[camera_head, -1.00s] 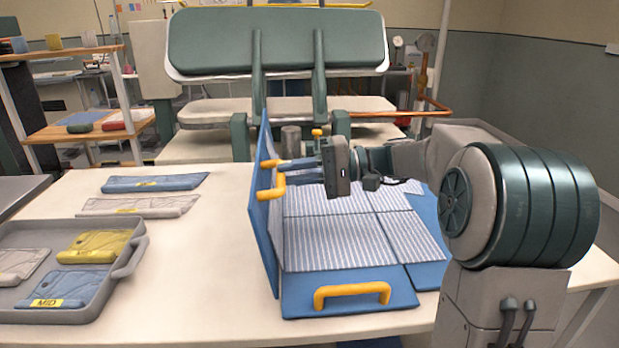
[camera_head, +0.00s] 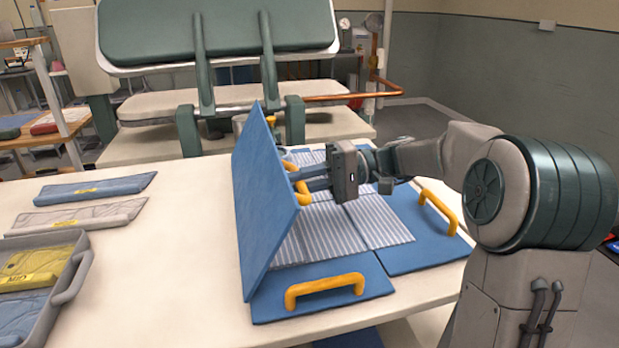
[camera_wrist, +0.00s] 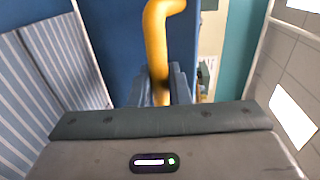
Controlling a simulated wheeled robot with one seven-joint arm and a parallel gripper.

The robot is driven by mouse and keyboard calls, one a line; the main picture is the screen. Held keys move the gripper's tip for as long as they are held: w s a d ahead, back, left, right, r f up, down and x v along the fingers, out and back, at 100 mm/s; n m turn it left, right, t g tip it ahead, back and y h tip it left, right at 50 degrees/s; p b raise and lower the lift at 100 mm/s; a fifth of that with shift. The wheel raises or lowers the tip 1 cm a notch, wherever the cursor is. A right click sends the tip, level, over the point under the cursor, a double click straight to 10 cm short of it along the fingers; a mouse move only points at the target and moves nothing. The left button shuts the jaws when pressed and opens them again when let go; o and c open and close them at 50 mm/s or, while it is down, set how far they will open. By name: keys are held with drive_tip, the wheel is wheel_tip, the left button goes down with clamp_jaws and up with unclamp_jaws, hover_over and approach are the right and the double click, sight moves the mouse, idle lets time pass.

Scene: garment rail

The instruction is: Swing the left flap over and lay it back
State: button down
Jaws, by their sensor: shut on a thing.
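The left flap (camera_head: 262,205) is a blue panel standing raised on edge and leaning right, over the striped cloth. The striped cloth (camera_head: 335,230) lies on the blue folding board, partly hidden behind the flap and my gripper. My gripper (camera_head: 305,184) is shut on the left flap's yellow handle, on the flap's inner side. The wrist view shows the yellow handle (camera_wrist: 157,50) running down between my fingers (camera_wrist: 161,90), with the blue flap behind it. The front flap (camera_head: 325,292) and right flap (camera_head: 425,235) lie flat, each with a yellow handle.
A grey tray (camera_head: 75,275) with folded garments stands at the left. Two folded garments, blue (camera_head: 95,187) and grey (camera_head: 80,215), lie behind it. A green press (camera_head: 220,30) stands behind the table. The table (camera_head: 170,270) is bare left of the board.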

drive_tip(key=shift+f, duration=0.35)
drive_tip(key=c, duration=1.4)
unclamp_jaws()
drive_tip(key=shift+a, duration=0.25)
drive_tip(key=shift+o, duration=0.2)
drive_tip(key=p+v, duration=0.1)
drive_tip(key=v, duration=1.3)
drive_tip(key=shift+r, duration=0.2)
drive_tip(key=shift+w+d, duration=0.1)
